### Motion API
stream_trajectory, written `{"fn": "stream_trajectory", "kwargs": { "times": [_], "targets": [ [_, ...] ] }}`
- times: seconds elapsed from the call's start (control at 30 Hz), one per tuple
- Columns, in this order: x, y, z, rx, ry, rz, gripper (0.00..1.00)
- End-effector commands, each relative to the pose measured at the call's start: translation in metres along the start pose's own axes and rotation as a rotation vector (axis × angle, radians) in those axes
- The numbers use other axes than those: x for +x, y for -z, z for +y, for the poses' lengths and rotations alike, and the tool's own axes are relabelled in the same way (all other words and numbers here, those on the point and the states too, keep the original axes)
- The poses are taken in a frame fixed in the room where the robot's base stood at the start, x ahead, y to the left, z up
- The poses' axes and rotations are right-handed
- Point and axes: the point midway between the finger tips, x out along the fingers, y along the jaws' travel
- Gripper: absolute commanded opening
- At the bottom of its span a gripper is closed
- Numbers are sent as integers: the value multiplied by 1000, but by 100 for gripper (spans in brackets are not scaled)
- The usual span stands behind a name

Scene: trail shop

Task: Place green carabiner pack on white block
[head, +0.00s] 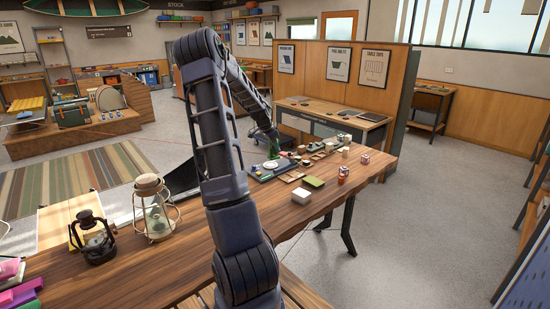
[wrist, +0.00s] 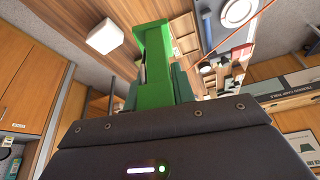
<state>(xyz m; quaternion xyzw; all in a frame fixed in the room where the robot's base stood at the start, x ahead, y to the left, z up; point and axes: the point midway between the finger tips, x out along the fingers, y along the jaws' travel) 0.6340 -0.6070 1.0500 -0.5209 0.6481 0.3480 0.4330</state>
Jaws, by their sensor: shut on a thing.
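The green carabiner pack (wrist: 153,45) fills the middle of the wrist view, upright in the picture and close to the camera. My gripper (wrist: 158,85) is shut on it. In the head view my gripper (head: 267,138) is at the far part of the wooden table, and the green pack (head: 272,151) shows small below it, over the dark tray. The white block (head: 300,195) sits on the table nearer to me and to the right of the pack, apart from it. A white squarish shape in the wrist view (wrist: 107,33) looks like this block.
A flat green box (head: 314,182) lies just beyond the white block. The dark tray (head: 262,177) holds a white plate and small items. Several small cups and boxes stand along the table's far right. Two lanterns (head: 155,210) stand at the left. The wooden tabletop (head: 190,250) between is clear.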

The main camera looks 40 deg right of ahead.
Motion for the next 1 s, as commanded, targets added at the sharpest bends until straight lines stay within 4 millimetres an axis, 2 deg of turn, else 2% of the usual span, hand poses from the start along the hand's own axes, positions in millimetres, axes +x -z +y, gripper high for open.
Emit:
{"fn": "stream_trajectory", "kwargs": {
  "times": [0.17,0.27,0.5,0.7,0.87,1.0],
  "targets": [
    [-12,10,7,-4,2,-2,0],
    [-15,23,22,-19,10,-7,0],
    [-21,63,85,-99,45,-14,0],
    [-27,84,127,-165,71,-6,0],
    [-29,91,144,-193,81,-2,0],
    [-16,87,148,-202,80,-2,0]
  ]
}}
